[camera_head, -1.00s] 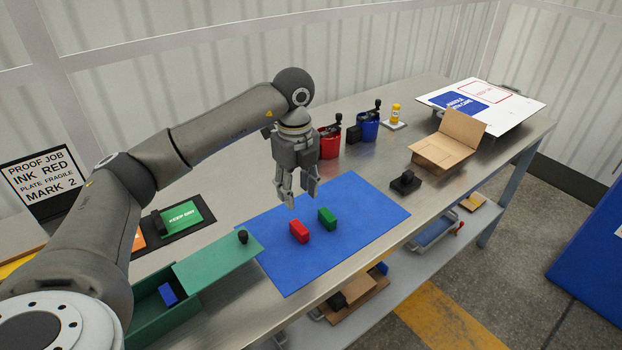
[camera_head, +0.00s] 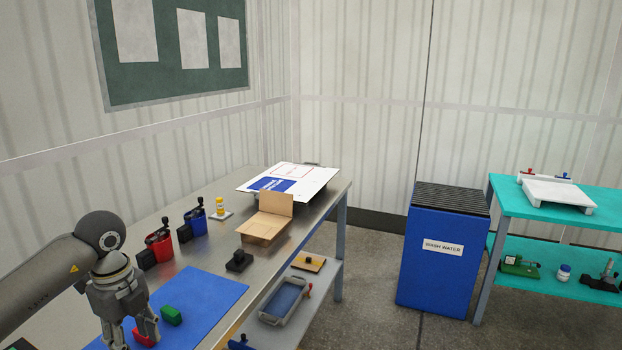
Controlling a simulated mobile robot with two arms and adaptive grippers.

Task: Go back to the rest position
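My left gripper (camera_head: 130,328) hangs at the lower left over the blue mat (camera_head: 215,292), fingers pointing down and spread apart. A red block (camera_head: 143,336) shows partly behind its fingers; I cannot tell from this view whether they touch. A green block (camera_head: 171,315) lies on the mat just right of the fingers. The gripper appears empty. My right gripper is not in view.
The metal table (camera_head: 190,258) carries a red can (camera_head: 160,246), a blue can (camera_head: 196,222), an open cardboard box (camera_head: 264,230) and a black stamp (camera_head: 239,261).

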